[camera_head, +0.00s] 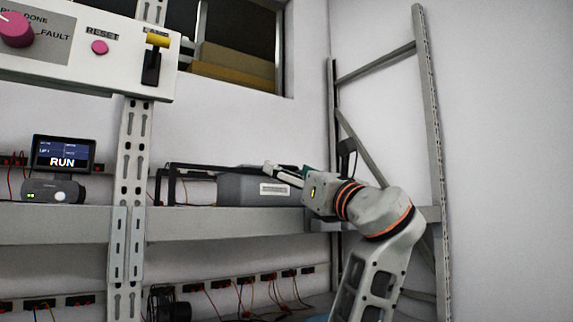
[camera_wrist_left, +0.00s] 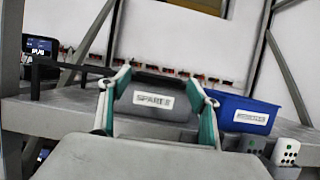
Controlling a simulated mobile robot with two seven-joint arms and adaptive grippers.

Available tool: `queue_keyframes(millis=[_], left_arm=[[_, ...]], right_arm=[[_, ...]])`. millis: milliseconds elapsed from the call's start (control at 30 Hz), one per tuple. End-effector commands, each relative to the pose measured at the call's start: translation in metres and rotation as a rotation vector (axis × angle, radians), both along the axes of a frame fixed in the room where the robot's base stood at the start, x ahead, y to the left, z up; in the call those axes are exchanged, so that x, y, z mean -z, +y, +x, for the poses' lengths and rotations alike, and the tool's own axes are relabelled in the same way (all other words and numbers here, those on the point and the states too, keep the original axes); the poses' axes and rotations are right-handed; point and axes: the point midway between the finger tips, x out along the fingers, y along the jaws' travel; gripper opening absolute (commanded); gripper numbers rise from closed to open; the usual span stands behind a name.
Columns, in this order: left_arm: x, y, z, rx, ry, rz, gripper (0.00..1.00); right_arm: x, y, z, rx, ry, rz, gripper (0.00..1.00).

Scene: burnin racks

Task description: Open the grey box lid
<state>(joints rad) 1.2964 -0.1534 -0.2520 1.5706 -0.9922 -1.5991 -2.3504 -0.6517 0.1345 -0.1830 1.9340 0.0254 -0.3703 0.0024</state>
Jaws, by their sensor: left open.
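The grey box (camera_head: 235,190) sits on the middle shelf in the head view, with a white label on its front. It also shows in the left wrist view (camera_wrist_left: 150,112), straight ahead between my fingers, with a dark strip along its top edge. My left gripper (camera_head: 272,168) is at the box's top right in the head view. In the left wrist view my left gripper (camera_wrist_left: 160,76) is open, its fingers spread to either side of the box top. I cannot tell whether the fingers touch the lid. The lid looks shut. My right gripper is out of view.
A black frame (camera_head: 172,168) stands left of the box. A small display reading RUN (camera_head: 63,152) is farther left. Rack posts (camera_head: 130,150) and a control panel (camera_head: 100,48) border the area.

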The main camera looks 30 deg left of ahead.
Motion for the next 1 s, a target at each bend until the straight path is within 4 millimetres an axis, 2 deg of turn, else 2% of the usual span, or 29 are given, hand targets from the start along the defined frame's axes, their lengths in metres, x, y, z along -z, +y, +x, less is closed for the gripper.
queue_keyframes(millis=[200, 533, 567, 733, 867, 1000], left_arm=[[-0.009, 0.02, 0.009, 0.0, 0.0, 0.001, 0.62], [-0.01, 0.023, 0.011, 0.003, 0.0, 0.0, 0.62], [-0.01, 0.023, 0.011, 0.003, 0.0, 0.0, 0.6], [-0.01, 0.023, 0.011, 0.004, 0.0, 0.001, 0.17], [-0.01, 0.024, 0.008, 0.005, -0.002, 0.0, 0.16], [-0.008, 0.033, -0.015, 0.005, -0.009, -0.002, 0.16]], right_arm=[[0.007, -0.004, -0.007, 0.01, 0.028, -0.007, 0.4], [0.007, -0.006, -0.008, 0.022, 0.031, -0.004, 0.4], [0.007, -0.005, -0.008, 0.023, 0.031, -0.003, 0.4], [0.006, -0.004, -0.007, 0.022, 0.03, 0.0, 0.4], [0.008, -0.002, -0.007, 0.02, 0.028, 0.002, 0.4], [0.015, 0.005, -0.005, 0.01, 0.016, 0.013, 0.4]])
